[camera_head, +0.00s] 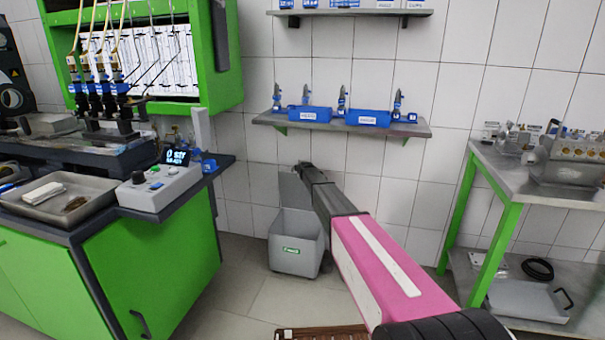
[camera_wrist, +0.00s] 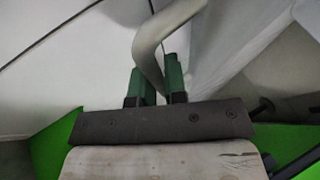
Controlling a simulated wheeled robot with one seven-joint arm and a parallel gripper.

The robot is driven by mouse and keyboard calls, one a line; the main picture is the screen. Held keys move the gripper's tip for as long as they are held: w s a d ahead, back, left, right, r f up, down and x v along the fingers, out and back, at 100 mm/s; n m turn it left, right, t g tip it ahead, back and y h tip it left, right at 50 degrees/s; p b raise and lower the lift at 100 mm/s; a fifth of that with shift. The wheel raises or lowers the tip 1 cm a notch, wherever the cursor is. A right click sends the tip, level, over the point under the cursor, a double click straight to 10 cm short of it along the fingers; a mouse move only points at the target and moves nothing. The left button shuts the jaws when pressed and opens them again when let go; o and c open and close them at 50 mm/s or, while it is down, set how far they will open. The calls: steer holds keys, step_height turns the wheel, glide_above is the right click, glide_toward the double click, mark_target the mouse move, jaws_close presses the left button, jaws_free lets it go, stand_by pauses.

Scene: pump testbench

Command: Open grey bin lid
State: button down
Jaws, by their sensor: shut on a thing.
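The grey bin (camera_head: 296,245) stands on the floor by the tiled wall, with a small green label on its front. Its grey lid (camera_head: 291,190) is raised and stands steeply above the body, partly hidden by my arm. My gripper (camera_head: 303,170) is at the lid's upper edge in the head view, small and hard to make out. In the wrist view my gripper's green fingers (camera_wrist: 159,72) are shut on a curved, light grey handle (camera_wrist: 149,40), seemingly the lid's. The bin's inside is mostly hidden.
A green bench (camera_head: 150,270) with a grey control box (camera_head: 160,187) and a tray (camera_head: 45,198) stands left. A steel shelf table with green legs (camera_head: 497,255) stands right. A wall shelf (camera_head: 345,126) with blue bins hangs above. A brown slatted object (camera_head: 320,333) lies at the bottom.

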steer(key=shift+w+d, duration=0.25)
steer(key=shift+w, duration=0.3)
steer(key=shift+r, duration=0.1)
steer(key=c, duration=1.2)
jaws_free()
steer(key=shift+s, duration=0.1)
steer(key=v, duration=1)
steer(key=shift+s+d+r, duration=0.1)
steer(key=shift+s+r, duration=0.1)
steer(key=shift+r, duration=0.2)
